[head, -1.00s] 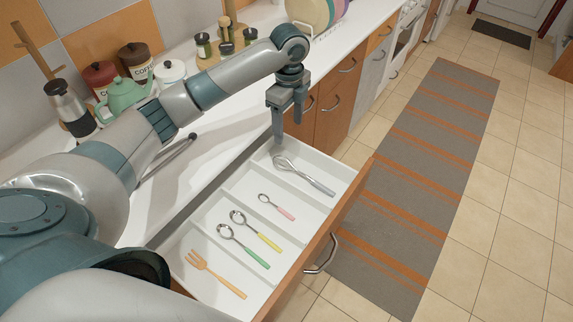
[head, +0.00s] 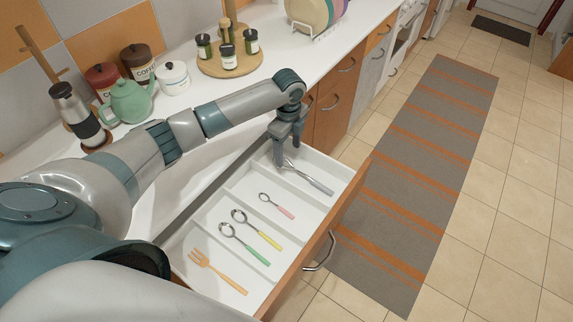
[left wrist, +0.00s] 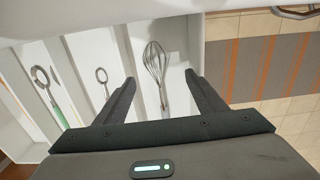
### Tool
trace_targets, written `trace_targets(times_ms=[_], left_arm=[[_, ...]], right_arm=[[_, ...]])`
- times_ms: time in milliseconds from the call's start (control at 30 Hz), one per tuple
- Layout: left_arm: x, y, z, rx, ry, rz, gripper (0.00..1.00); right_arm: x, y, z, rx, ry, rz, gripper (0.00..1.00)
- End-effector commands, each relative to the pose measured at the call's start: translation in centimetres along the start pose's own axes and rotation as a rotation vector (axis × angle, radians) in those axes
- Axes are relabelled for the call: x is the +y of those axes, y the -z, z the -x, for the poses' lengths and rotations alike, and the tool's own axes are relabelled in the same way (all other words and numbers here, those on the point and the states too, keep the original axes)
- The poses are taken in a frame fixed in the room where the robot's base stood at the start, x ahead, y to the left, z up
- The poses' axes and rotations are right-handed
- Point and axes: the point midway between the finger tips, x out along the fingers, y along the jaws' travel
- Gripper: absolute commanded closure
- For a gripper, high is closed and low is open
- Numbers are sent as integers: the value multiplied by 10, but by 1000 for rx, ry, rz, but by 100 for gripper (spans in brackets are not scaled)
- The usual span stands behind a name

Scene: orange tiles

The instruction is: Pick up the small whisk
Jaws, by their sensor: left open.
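The small whisk (head: 312,180) lies in the far compartment of the open drawer (head: 208,208), its grey handle toward the drawer front. In the left wrist view the whisk (left wrist: 156,66) shows whole wires, with its handle pointing down between the fingers. My left gripper (head: 285,160) is open and empty, over the whisk's wire end, pointing down; its fingers hide part of the wires in the head view. In the left wrist view the fingers of this gripper (left wrist: 160,85) stand on either side of the whisk. My right gripper is not in view.
Other compartments hold a pink spoon (head: 277,206), a yellow spoon (head: 256,229), a green spoon (head: 243,244) and an orange fork (head: 217,271). The drawer walls stand close around the gripper. Jars (head: 228,55) and a teapot (head: 130,100) stand on the counter.

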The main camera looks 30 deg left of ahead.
Motion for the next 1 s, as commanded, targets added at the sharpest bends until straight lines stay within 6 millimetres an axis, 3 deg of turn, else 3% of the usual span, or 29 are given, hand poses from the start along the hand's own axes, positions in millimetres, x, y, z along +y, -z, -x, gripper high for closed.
trace_targets(times_ms=[167,367,600,1000], left_arm=[[2,0,-4,0,-2,0,36],[6,-2,-26,0,-4,2,36],[6,-3,-50,-1,-1,1,36],[5,-3,-52,-1,0,0,36]], right_arm=[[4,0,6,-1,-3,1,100],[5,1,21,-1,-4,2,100],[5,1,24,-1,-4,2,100],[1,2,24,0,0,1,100]])
